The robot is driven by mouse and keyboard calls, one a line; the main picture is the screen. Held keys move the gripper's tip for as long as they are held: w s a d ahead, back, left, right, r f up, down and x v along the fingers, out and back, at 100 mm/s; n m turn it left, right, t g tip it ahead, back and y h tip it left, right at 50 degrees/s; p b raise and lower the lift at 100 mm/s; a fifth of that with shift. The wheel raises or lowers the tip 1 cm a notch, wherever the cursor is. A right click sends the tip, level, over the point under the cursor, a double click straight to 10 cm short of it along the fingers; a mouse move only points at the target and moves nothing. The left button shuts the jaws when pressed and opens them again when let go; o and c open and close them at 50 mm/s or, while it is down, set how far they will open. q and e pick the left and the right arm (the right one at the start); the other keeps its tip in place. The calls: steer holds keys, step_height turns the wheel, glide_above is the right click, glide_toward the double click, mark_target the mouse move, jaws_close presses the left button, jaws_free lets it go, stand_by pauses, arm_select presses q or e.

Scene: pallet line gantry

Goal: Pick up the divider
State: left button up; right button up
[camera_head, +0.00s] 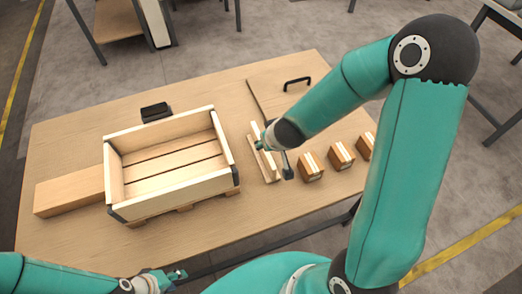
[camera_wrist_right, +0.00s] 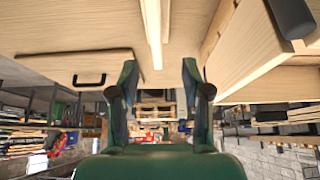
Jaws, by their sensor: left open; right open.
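The divider (camera_head: 268,166) is a thin, pale wooden piece standing on the table to the right of the open crate (camera_head: 172,201). In the right wrist view the divider (camera_wrist_right: 154,28) shows as a narrow strip ahead of the fingertips. My right gripper (camera_head: 275,148) is open over the divider and hides part of it in the head view. In its wrist view, the right gripper (camera_wrist_right: 158,68) has its fingers spread on either side of the divider's line, with nothing held. My left gripper (camera_head: 176,275) is open and empty at the bottom, off the table's front edge.
A flat board with a black handle (camera_head: 297,82) lies behind the divider. Several small brown boxes (camera_head: 311,167) stand to its right. A wooden block (camera_head: 70,191) lies left of the crate, and a black object (camera_head: 155,112) sits behind it.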

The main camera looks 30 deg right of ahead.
steer(key=b, duration=0.2)
glide_above(267, 165)
steer(key=w+d, duration=0.2)
steer(key=w, duration=0.2)
steer(key=f, duration=0.6)
steer(key=shift+s+a+f, duration=0.15)
steer(key=shift+a+f, duration=0.1)
steer(key=shift+f, duration=0.15)
steer(key=shift+b+x, duration=0.95)
steer(key=shift+x, duration=2.25)
steer(key=shift+d+r, duration=0.1)
steer(key=shift+d, duration=0.1)
jaws_close()
